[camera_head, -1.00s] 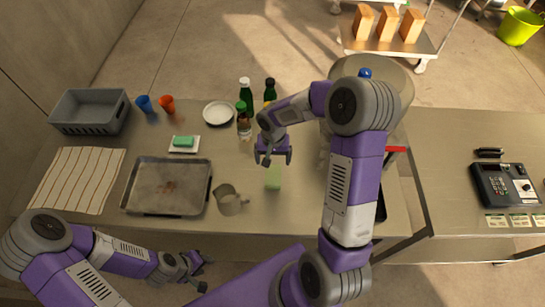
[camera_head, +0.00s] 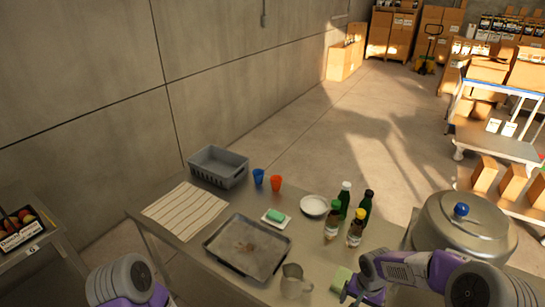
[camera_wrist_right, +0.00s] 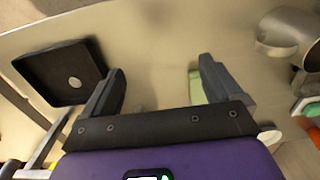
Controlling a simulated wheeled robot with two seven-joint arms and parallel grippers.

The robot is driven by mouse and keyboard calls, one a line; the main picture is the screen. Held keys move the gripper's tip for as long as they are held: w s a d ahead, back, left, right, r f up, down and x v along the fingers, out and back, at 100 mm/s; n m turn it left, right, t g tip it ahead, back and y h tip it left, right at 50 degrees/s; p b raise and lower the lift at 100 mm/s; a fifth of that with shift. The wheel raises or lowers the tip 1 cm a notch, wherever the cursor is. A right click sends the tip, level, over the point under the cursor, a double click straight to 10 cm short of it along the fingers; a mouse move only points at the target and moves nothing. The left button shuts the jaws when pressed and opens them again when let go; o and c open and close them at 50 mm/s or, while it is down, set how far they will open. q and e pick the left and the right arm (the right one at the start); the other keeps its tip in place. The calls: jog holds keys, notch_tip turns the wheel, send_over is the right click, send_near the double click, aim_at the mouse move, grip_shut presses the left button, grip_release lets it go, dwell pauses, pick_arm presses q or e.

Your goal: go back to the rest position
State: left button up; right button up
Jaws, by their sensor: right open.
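My right gripper (camera_head: 362,291) is at the bottom of the head view, just right of a light green block (camera_head: 341,279) on the steel table (camera_head: 190,257). In the right wrist view the gripper (camera_wrist_right: 160,82) has its two fingers wide apart with nothing between them. The green block (camera_wrist_right: 196,86) shows there beside the right finger, partly hidden by it; I cannot tell whether they touch. Only part of my left arm shows at the bottom left of the head view; its gripper is out of the picture.
A metal pitcher (camera_head: 295,282), baking tray (camera_head: 247,248), striped cloth (camera_head: 185,210), grey crate (camera_head: 217,168), several bottles (camera_head: 333,224) and a white plate (camera_head: 314,206) stand on the table. A large pot (camera_head: 465,225) is near my right arm. A black tray (camera_wrist_right: 60,72) shows in the wrist view.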

jog(key=s+a+f+y, duration=0.1)
jog(key=a+f, duration=0.1)
jog(key=s+a+f+n+y, duration=0.1)
jog(key=a+f, duration=0.2)
jog(key=s+a+f, duration=0.1)
jog(key=a+f, duration=0.1)
jog(key=a, duration=0.1)
jog(key=shift+f+n+y, duration=0.25)
jog(key=shift+n+y, duration=0.15)
jog(key=s+a+f+n+y, duration=0.2)
jog(key=s+a+f, duration=0.6)
jog(key=s, duration=0.4)
pick_arm(q)
notch_tip(320, 180, down, 12)
jog(key=b, duration=1.2)
jog(key=shift+w, duration=0.25)
pick_arm(e)
notch_tip(320, 180, down, 12)
jog(key=shift+s+t+h, duration=0.2)
jog(key=shift+t+h, duration=0.1)
pick_arm(q)
jog(key=shift+r, duration=0.1)
pick_arm(e)
jog(key=shift+o, duration=0.2)
